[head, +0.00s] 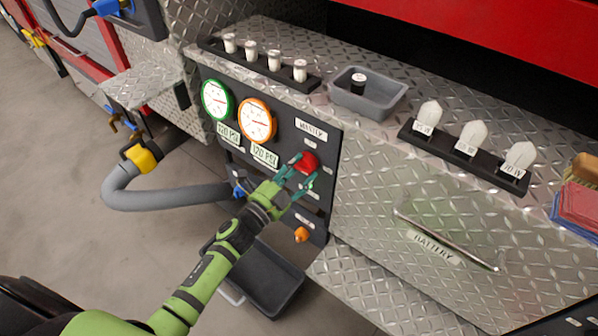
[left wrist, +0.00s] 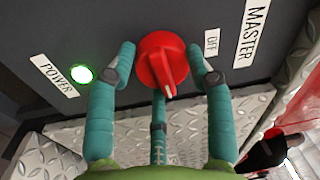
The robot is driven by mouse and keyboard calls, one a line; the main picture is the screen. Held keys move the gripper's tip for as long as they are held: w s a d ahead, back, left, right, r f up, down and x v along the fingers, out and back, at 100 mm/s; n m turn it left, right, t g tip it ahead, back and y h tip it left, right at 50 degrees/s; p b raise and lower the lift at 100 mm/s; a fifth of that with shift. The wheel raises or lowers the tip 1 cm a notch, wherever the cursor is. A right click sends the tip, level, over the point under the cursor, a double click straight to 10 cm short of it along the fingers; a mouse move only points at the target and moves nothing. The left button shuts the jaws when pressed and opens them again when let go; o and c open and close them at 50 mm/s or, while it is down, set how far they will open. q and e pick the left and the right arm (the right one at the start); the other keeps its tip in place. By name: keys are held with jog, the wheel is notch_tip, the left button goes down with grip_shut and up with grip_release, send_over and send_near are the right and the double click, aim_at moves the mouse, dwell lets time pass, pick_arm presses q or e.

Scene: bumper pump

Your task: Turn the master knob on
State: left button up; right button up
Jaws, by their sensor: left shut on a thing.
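The master knob (head: 307,161) is a round red knob on the dark pump panel (head: 323,205), below the MASTER label (head: 311,129). In the left wrist view the knob (left wrist: 162,60) has a raised ridge pointing down the picture, away from the OFF label (left wrist: 211,43). My left gripper (head: 296,178) is at the panel, shut on the knob, with its teal fingers around it. In the left wrist view a green light (left wrist: 82,74) glows beside the POWER label (left wrist: 54,75). My right gripper is not in view.
Green-rimmed (head: 216,100) and orange-rimmed (head: 257,121) gauges sit left of the knob. An orange knob (head: 301,235) is below. A grey tray (head: 368,92) and a bulb rack (head: 463,155) stand on the ledge above. A dark bin (head: 262,280) lies below the arm.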

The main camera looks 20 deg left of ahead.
pick_arm(q)
jog(key=shift+w+a, duration=0.1)
jog(key=shift+a, duration=0.25)
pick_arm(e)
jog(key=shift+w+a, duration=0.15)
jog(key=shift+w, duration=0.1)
pick_arm(q)
jog(key=o, duration=1.1)
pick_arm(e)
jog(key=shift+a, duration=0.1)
pick_arm(q)
jog(key=v, duration=1.2)
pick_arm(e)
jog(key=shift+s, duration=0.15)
